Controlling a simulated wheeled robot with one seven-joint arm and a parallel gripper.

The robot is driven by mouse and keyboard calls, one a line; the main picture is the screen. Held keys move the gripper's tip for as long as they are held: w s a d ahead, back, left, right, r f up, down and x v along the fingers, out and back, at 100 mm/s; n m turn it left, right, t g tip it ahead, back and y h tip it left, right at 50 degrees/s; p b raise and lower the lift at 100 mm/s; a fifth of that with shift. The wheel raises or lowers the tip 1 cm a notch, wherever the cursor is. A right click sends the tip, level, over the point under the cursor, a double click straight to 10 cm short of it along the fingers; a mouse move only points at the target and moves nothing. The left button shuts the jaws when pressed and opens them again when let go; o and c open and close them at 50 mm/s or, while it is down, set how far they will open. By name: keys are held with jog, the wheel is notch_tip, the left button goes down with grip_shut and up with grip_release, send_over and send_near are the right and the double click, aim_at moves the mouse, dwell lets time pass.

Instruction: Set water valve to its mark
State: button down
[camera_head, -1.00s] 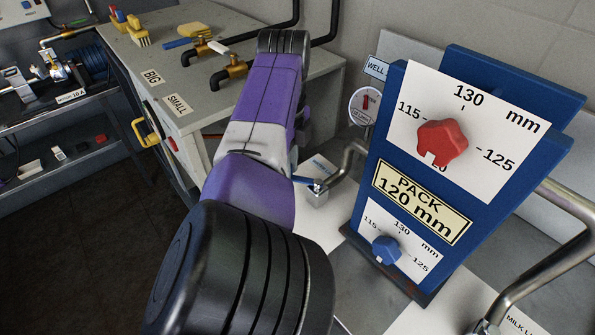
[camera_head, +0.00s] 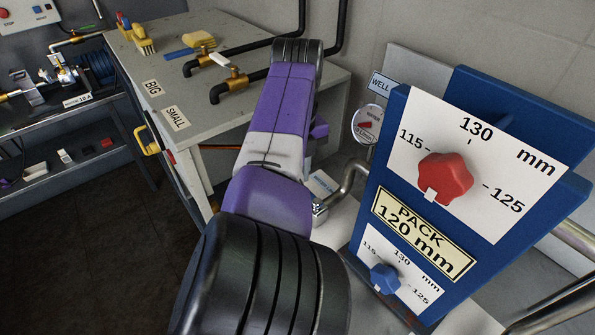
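A round white dial (camera_head: 368,117) with a red pointer or lever (camera_head: 366,126) is on the wall side, just left of the blue board. It may be the water valve; its small lettering and any mark are too small to read. The red part lies roughly level. A sign reading "WELL" (camera_head: 380,82) is above it, partly cut off by the board. A bent metal pipe (camera_head: 352,178) runs below it. My purple and black arm reaches away through the middle, left of the dial. My gripper does not show; the arm's far end is near the grey bench.
A blue board (camera_head: 377,206) with red (camera_head: 446,177) and blue (camera_head: 385,278) knobs fills the right. A grey bench (camera_head: 205,112) at the back holds two brass valves, brushes and "BIG" and "SMALL" labels. A shelf (camera_head: 50,122) stands left. Dark floor lies open at lower left.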

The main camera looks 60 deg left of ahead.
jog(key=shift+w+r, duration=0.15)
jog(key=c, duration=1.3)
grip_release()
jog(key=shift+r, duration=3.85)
